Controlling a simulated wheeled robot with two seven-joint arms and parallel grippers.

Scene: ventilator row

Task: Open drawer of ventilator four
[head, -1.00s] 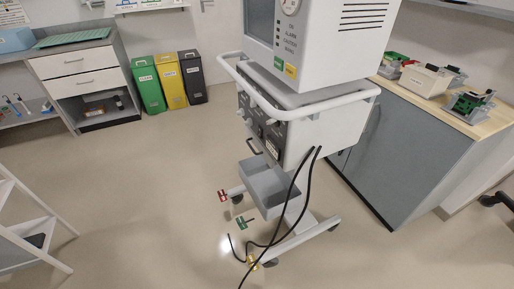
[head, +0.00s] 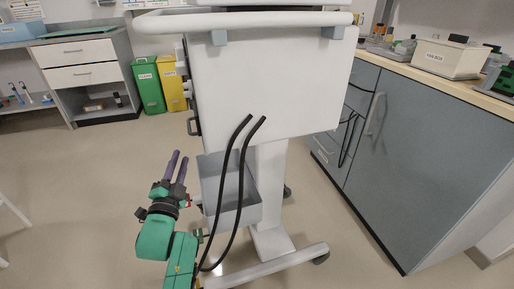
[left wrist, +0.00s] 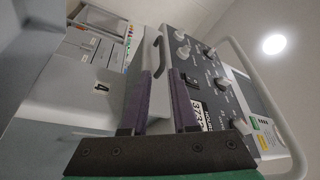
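The ventilator (head: 275,85) stands close in the head view, its white side facing me. Its front with the knobs faces left and is mostly hidden there. A dark drawer handle (head: 192,125) sticks out low on that front. My right gripper is out of view.
A grey bin (head: 210,170) hangs under the ventilator, close to my left gripper, with black hoses (head: 235,190) in front. A grey cabinet (head: 420,150) stands at right. Green (head: 148,88) and yellow (head: 174,88) bins stand behind.

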